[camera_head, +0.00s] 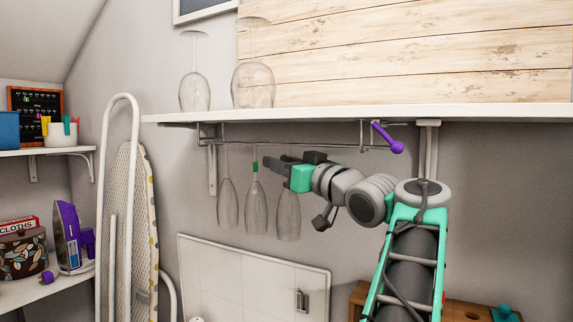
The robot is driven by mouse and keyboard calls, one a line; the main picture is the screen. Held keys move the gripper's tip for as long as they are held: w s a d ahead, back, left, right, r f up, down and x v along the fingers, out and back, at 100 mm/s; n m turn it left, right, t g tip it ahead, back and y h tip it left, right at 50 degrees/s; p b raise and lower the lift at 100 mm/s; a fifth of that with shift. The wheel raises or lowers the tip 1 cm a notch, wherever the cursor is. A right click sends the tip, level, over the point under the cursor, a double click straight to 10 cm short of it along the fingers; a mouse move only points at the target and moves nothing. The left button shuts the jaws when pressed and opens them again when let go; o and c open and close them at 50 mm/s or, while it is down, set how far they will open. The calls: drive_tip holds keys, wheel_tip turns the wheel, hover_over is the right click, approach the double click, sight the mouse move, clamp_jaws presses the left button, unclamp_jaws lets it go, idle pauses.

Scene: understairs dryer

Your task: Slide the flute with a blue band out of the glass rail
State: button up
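Three clear flutes hang upside down from the wire glass rail (330,146) under the white shelf. The left flute (228,205) shows no clear band. The middle flute (256,208) has a green band on its stem. The right flute (288,216) hangs closest to my gripper (284,163), which covers its upper stem. I see no blue band; one could be hidden there. My gripper points left at stem height, just below the rail. Its fingers are small and dark, so I cannot tell whether they are open, shut or touching the stem.
The white shelf (360,113) is close above my arm and carries two upturned glasses (195,92). A purple-ended rod (388,137) sticks out at the rail's right end. An ironing board (128,215) leans at left. A white panel door (255,282) is below the flutes.

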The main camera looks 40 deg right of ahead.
clamp_jaws()
idle(0.3)
idle(0.8)
drive_tip(key=shift+s, duration=0.1)
idle(0.3)
drive_tip(key=shift+s+d+r+p, duration=0.1)
drive_tip(key=shift+s+d, duration=0.15)
drive_tip(key=shift+s, duration=0.4)
drive_tip(key=shift+s+d+r+p, duration=0.1)
drive_tip(key=shift+s+d, duration=0.1)
drive_tip(key=shift+s, duration=0.45)
drive_tip(key=shift+s+d+r+p, duration=0.1)
drive_tip(key=shift+s+d, duration=0.15)
drive_tip(key=shift+s, duration=0.4)
drive_tip(key=shift+s+d, duration=0.1)
drive_tip(key=shift+s, duration=0.2)
